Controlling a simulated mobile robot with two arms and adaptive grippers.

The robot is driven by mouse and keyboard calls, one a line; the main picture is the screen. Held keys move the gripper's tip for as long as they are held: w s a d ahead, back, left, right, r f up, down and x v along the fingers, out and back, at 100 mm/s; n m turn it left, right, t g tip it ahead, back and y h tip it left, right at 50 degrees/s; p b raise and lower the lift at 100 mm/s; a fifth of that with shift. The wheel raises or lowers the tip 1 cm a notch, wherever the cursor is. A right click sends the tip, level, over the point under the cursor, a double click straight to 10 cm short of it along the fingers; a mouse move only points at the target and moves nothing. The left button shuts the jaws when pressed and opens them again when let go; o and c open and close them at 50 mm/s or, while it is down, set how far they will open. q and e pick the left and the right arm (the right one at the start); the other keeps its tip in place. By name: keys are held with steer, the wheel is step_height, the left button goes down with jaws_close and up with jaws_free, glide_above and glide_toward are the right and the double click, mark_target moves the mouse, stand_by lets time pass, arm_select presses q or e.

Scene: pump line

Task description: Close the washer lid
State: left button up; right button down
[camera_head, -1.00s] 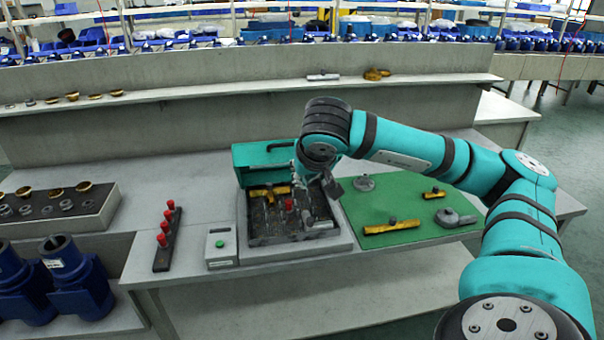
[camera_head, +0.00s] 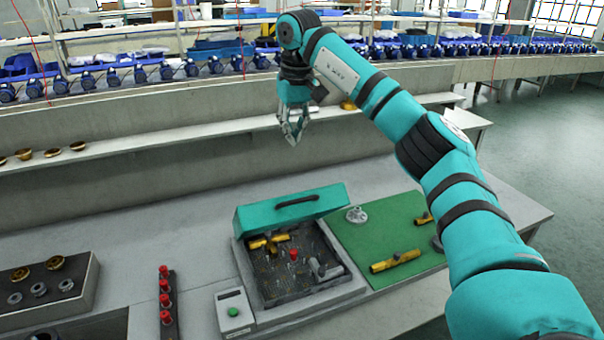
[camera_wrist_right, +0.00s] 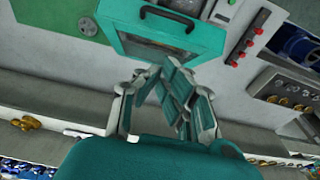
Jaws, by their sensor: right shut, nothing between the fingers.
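The washer is a grey box (camera_head: 352,288) on the bench, with its teal lid (camera_head: 245,222) standing open along the back edge. The lid has a dark handle (camera_head: 296,201). Inside the washer are brass parts, grey parts and a red-topped piece (camera_head: 293,254). My right gripper (camera_head: 293,138) is shut and empty, raised well above and behind the lid, in front of the back shelf. The right wrist view shows the gripper fingers (camera_wrist_right: 168,90) with the teal lid (camera_wrist_right: 118,38) beyond them, apart from it. My left gripper is not in view.
A control box with a green button (camera_head: 233,311) stands left of the washer, beside a rack of red-topped pieces (camera_head: 165,300). A green mat (camera_head: 385,232) with brass and grey parts lies to the right. A shelf (camera_head: 200,137) runs behind. The bench behind the lid is clear.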

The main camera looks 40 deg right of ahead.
step_height(320, 180, down, 4)
steer(key=p, duration=0.2)
glide_above(295, 196)
steer(key=f, duration=0.3)
steer(key=w+f, duration=0.1)
steer(key=f, duration=0.1)
steer(key=shift+d+f, duration=0.15)
steer(key=shift+f, duration=0.05)
steer(key=s+f, duration=0.1)
steer(key=f+p, duration=0.1)
steer(key=f, duration=0.1)
steer(key=shift+s+a, duration=0.2)
steer(key=shift+s, duration=0.2)
steer(key=shift+s+f+p, duration=0.15)
steer(key=shift+s+p, duration=0.1)
steer(key=shift+p, duration=0.05)
steer(key=shift+s+f, duration=0.1)
steer(key=shift+a+f, duration=0.1)
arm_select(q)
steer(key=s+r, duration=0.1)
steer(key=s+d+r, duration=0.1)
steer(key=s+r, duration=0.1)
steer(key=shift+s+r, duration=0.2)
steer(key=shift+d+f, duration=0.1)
arm_select(e)
steer(key=shift+f, duration=0.1)
